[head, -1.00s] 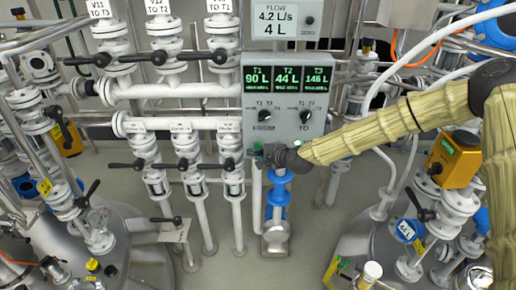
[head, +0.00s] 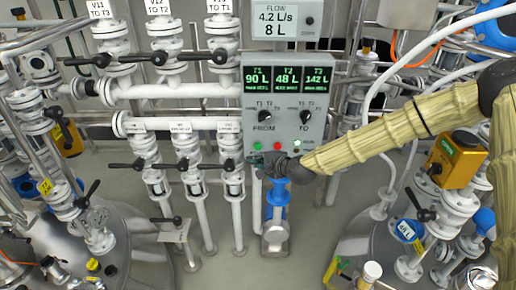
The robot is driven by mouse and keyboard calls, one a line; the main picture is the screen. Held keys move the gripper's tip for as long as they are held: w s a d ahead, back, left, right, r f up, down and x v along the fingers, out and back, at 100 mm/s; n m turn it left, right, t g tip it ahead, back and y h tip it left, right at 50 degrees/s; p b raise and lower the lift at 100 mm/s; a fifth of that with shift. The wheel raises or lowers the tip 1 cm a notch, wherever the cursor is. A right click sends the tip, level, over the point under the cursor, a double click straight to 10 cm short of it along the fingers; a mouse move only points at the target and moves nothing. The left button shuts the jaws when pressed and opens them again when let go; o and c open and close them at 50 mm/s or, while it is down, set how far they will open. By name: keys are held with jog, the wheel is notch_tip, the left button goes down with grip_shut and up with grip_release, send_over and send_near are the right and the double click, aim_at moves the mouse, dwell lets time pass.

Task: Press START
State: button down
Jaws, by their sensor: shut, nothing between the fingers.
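The grey control panel (head: 322,100) stands in the middle, with green readouts T1 90 L, T2 48 L and T3 142 L. Below its FROM knob (head: 265,116) and TO knob (head: 305,116) are a green button (head: 257,146), a red button (head: 277,146) and a pale lamp or button (head: 297,145). Their labels are too small to read, so I cannot tell which is marked START. My gripper (head: 256,160) is shut and empty at the panel's lower left edge, just below the green button. I cannot tell whether it touches the panel.
A flow display (head: 279,20) above the panel reads 4.2 L/s and 8 L. White pipes and black-handled valves (head: 184,164) crowd the left. Blue fittings (head: 277,205) stand below my gripper. A yellow actuator (head: 456,160) is at the right.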

jog(key=shift+s, duration=0.75)
jog(key=s+d+f+n+g+h, duration=0.2)
jog(key=s+d+f+n+g, duration=0.1)
jog(key=s+f, duration=0.95)
jog(key=s+d+f+n+g+h, duration=0.2)
jog(key=s+d+f+n+g, duration=0.15)
jog(key=s+f, duration=0.9)
jog(key=s+d+f+n+g+h, duration=0.1)
jog(key=s+d+f+n+h, duration=0.1)
jog(key=s+d, duration=0.6)
jog(key=s+d+f+n+g+h, duration=0.2)
jog(key=s+d+n, duration=0.3)
jog(key=s+d, duration=0.4)
jog(key=s, duration=0.7)
jog(key=shift+s+f, duration=0.2)
jog(key=shift+f, duration=0.2)
jog(key=shift+g, duration=0.25)
dwell(1.7)
